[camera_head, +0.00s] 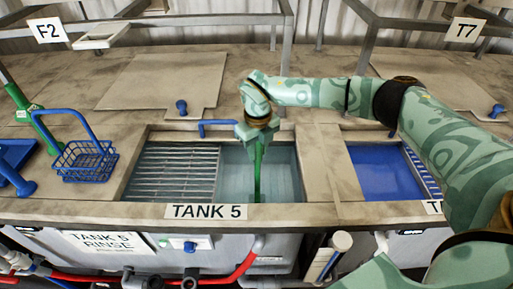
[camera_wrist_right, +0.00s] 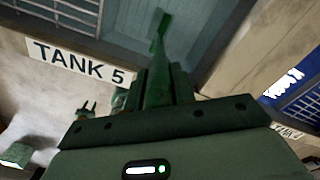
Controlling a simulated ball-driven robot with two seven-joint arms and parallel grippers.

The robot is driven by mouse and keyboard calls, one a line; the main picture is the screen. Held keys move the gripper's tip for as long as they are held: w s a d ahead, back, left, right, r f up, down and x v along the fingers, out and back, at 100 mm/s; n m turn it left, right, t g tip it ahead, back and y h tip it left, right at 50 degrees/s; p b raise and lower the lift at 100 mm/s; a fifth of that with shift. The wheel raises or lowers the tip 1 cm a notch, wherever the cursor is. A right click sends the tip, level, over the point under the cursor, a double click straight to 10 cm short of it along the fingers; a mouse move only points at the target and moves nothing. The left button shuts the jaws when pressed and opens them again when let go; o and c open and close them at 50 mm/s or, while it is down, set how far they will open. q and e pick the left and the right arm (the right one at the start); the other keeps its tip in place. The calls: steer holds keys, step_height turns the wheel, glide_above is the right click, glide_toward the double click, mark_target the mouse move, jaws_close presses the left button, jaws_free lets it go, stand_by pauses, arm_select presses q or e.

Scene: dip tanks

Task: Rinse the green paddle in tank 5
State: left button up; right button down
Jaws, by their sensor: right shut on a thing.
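My right gripper (camera_head: 257,132) is above tank 5 (camera_head: 285,180), shut on the green paddle (camera_head: 258,172). The paddle points down over the pale blue-green liquid on the tank's right side. Its lower end reaches the front rim in the head view; I cannot tell how deep it is in the liquid. In the right wrist view the paddle (camera_wrist_right: 158,80) extends from between the fingers toward the tank, beside the TANK 5 label (camera_wrist_right: 80,62). My left gripper is not in view.
A slatted rack (camera_head: 172,172) fills tank 5's left side. A tank of deep blue liquid (camera_head: 385,172) lies to the right. A blue wire basket (camera_head: 84,162) and a green-handled tool (camera_head: 35,122) are at left. A metal frame post (camera_head: 287,45) rises behind my gripper.

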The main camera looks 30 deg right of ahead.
steer(key=shift+w+a+r+p, duration=0.15)
steer(key=shift+w+a+p, duration=0.15)
steer(key=shift+a, duration=0.2)
steer(key=shift+s+d, duration=0.3)
steer(key=shift+d, duration=0.15)
stand_by(0.5)
steer(key=shift+p, duration=0.3)
step_height(320, 180, up, 12)
steer(key=p, duration=1)
steer(key=shift+r, duration=2.95)
